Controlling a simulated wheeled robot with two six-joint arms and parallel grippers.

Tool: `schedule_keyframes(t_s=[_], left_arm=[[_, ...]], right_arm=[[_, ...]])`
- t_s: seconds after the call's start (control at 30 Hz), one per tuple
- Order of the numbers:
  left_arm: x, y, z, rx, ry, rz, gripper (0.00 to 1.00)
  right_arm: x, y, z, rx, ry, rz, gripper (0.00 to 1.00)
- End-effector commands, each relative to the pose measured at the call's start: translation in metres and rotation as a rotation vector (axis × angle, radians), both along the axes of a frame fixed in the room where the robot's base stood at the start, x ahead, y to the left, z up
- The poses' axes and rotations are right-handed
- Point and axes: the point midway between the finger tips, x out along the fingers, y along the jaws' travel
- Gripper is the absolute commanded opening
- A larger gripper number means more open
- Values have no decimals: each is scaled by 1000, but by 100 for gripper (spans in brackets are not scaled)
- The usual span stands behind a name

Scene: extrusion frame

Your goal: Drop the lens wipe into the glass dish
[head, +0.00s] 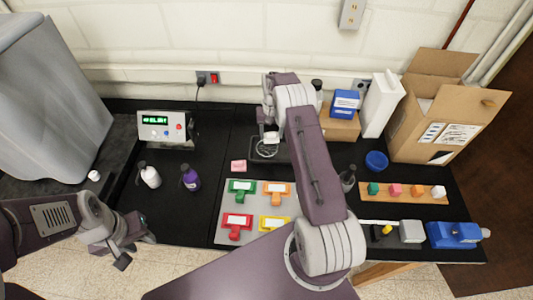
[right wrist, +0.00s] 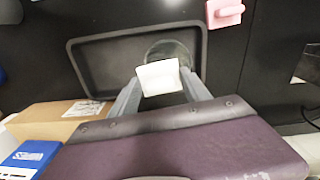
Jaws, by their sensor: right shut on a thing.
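The lens wipe is a small white square (right wrist: 158,77), held between the two grey fingers of my right gripper (right wrist: 158,90). The glass dish (right wrist: 168,51) is clear and round and stands on a black tray (right wrist: 95,62). In the right wrist view the wipe overlaps the dish's near edge and hides part of it.
A pink block (head: 238,166) lies left of the dish. A grey board (head: 228,235) with coloured pieces is in front. A cardboard box (head: 338,125) with a blue box (head: 345,103) stands to the right. Two bottles (head: 190,178) (head: 149,175) stand on the left.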

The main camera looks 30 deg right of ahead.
Motion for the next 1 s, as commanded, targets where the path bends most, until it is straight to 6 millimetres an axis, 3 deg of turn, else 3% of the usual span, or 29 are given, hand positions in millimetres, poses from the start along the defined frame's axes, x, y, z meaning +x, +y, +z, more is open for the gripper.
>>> schedule_keyframes(t_s=[0.23, 0.27, 0.33, 0.37, 0.73, 1.0], left_arm=[[0, 0, -2, 0, 0, 0, 36], [0, 0, -2, 0, 0, 0, 36], [0, 0, -2, 0, 0, 0, 36], [0, 0, -2, 0, 0, 0, 36], [0, 0, -7, 0, 0, 0, 36], [0, 0, -30, 0, 0, 0, 36]], right_arm=[[0, 0, -3, -1, -2, 0, 17], [0, 0, -3, -1, -2, 0, 58], [0, 0, -3, -1, -2, 0, 77], [0, 0, -3, -1, -2, 0, 81], [1, 0, 3, -2, -4, 0, 81], [2, 0, 60, -3, -7, 0, 81]])
